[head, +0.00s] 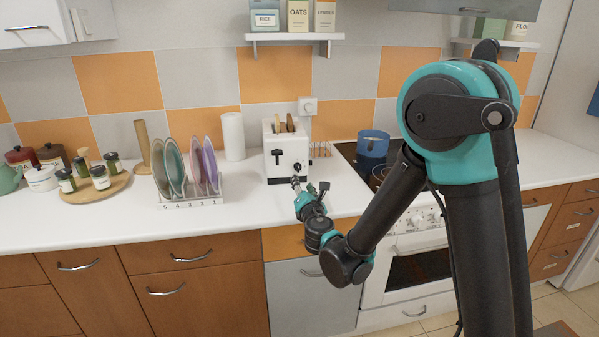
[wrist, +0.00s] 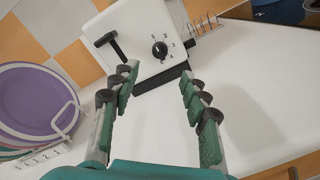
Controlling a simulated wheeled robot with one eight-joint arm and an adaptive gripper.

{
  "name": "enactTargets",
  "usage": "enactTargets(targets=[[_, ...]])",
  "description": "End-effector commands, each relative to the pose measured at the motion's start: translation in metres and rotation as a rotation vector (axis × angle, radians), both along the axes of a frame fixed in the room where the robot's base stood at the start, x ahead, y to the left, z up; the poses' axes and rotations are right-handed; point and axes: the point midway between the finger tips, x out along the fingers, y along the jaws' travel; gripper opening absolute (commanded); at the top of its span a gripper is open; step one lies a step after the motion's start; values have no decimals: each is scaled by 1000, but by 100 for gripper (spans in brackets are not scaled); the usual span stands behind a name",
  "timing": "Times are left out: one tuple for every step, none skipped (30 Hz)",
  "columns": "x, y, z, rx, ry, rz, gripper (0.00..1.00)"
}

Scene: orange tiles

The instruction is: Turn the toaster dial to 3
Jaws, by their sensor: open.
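The white toaster (head: 284,150) stands on the counter near the wall, with slices in its top slots. In the wrist view the toaster front (wrist: 140,28) shows a black round dial (wrist: 159,50) with small numbers around its right side, and a black lever (wrist: 110,45) to its left. Which number the dial points at is too small to tell. My gripper (wrist: 158,74) is open and empty, its two fingers apart, pointing at the toaster front just below the dial. In the head view my gripper (head: 297,183) is close in front of the toaster.
A plate rack (head: 190,196) with several plates stands left of the toaster, and a paper roll (head: 233,136) behind it. A small toast rack (head: 321,149) and a blue pot (head: 373,146) on the stove are to the right. The counter in front is clear.

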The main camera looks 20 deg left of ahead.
Motion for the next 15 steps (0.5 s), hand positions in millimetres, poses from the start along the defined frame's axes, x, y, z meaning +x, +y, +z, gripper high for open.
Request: enactTargets(targets=[[10,5,0,0,0,-1,45],[16,7,0,0,0,-2,45],[23,11,0,1,1,-2,45],[28,14,0,1,1,-2,45],[33,17,0,1,1,-2,45],[40,21,0,1,0,-1,45],[45,23,0,1,0,-1,45],[49,26,0,1,0,-1,45],[56,29,0,1,1,-2,45],[60,31,0,1,1,-2,45],[64,33,0,1,1,-2,45],[69,36,0,1,0,-1,45],[72,38,0,1,1,-1,45],[75,40,0,1,1,-1,45],[78,42,0,1,1,-1,45]])
